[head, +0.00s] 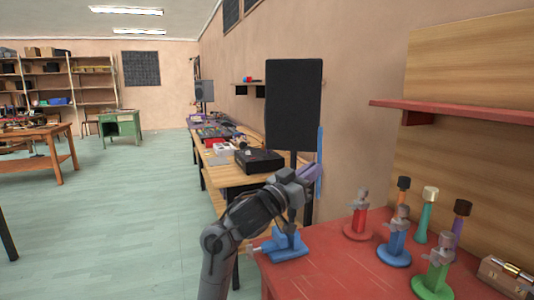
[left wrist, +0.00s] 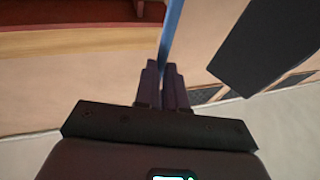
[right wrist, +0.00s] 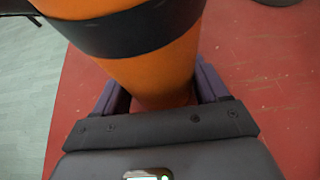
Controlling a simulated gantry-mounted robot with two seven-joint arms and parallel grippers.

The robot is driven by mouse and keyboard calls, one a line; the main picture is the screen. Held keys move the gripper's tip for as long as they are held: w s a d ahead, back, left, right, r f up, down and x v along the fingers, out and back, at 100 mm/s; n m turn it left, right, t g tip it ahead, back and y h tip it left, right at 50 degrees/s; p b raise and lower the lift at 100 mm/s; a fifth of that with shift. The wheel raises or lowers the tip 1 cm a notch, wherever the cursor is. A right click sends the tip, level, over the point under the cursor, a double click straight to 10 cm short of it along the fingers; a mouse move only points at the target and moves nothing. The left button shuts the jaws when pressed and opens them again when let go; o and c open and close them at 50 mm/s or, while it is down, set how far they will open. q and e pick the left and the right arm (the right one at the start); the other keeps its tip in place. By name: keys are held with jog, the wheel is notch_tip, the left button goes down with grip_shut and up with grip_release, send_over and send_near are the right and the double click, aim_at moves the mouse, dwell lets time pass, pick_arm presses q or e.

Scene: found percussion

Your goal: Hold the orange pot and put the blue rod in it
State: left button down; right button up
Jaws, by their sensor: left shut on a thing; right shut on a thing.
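The blue rod (head: 320,160) stands about upright in my left gripper (head: 313,173), raised above the back left of the red table. In the left wrist view the blue rod (left wrist: 171,38) runs up from between the closed purple fingers of the left gripper (left wrist: 164,75). The orange pot (right wrist: 150,70), with a dark band around it, fills the upper middle of the right wrist view. My right gripper (right wrist: 162,85) is shut on it, one purple finger on each side. The pot's opening is out of view. The pot and right gripper do not show in the head view.
On the red table (head: 325,275) stand a blue clamp-like piece (head: 285,246), red (head: 357,228), blue (head: 397,248) and green (head: 434,277) stands, and several mallet-like pieces behind. A black panel (head: 293,105) rises behind my left gripper. A red shelf (head: 455,110) juts from the right wall.

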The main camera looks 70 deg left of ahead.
pick_arm(q)
jog(key=w+d+f+m+h, duration=0.25)
jog(key=d+h, duration=0.25)
jog(key=d, duration=0.7)
jog(key=w+d+f+m+h, duration=0.25)
jog(key=d+h, duration=0.35)
jog(key=d, duration=0.6)
jog(key=d+r+m+g+h, duration=0.15)
jog(key=d+r, duration=0.25)
jog(key=d, duration=1.1)
jog(key=d+r+m+t+h, duration=0.15)
jog(key=d+r, duration=0.25)
jog(key=d, duration=1)
notch_tip(320, 180, down, 10)
jog(key=g, duration=0.1)
jog(key=shift+s+d+f+h, duration=0.25)
jog(key=shift+s+d+h, duration=0.05)
jog(key=shift+d+h, duration=0.1)
jog(key=c, duration=1.4)
grip_release()
